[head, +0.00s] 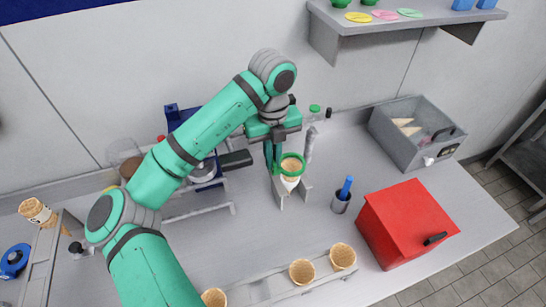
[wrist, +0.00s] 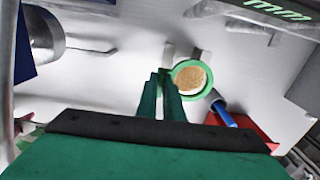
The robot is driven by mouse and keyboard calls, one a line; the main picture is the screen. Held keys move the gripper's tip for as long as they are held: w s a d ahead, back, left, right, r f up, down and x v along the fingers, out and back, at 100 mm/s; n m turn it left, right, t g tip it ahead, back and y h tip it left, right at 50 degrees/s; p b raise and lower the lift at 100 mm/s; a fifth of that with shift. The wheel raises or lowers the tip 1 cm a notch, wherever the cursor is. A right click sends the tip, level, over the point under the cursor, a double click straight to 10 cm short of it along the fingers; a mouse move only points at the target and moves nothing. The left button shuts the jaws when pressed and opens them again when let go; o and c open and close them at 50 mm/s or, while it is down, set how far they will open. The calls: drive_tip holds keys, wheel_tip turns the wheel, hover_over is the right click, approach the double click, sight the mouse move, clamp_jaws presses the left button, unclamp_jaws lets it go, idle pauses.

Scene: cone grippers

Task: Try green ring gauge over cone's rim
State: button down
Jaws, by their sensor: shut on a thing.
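The green ring gauge (head: 303,171) is held by my gripper (head: 274,158) on the ring's left side. A tan cone (head: 291,164) stands upright in a grey stand (head: 285,197), with a white band below its top. The ring appears around the cone's rim in the head view. In the wrist view the green ring gauge (wrist: 195,97) encircles the cone's round top (wrist: 188,77), with my fingers (wrist: 160,97) close together at its left. I cannot tell whether the ring rests on the cone or hangs just above it.
A blue-handled tool stands in a grey cup (head: 341,203) right of the stand. A red box (head: 405,222) sits further right, and a grey bin (head: 402,140) behind it. Several cones sit in a front rack (head: 280,288). A shelf (head: 390,24) hangs above.

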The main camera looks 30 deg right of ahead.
drive_tip(key=shift+f, duration=0.4)
idle(3.5)
drive_tip(key=c, duration=1.8)
unclamp_jaws()
drive_tip(key=shift+w, duration=0.1)
drive_tip(key=shift+r, duration=0.1)
wheel_tip(320, 180, up, 11)
drive_tip(key=shift+f, duration=0.2)
drive_tip(key=shift+w, duration=0.1)
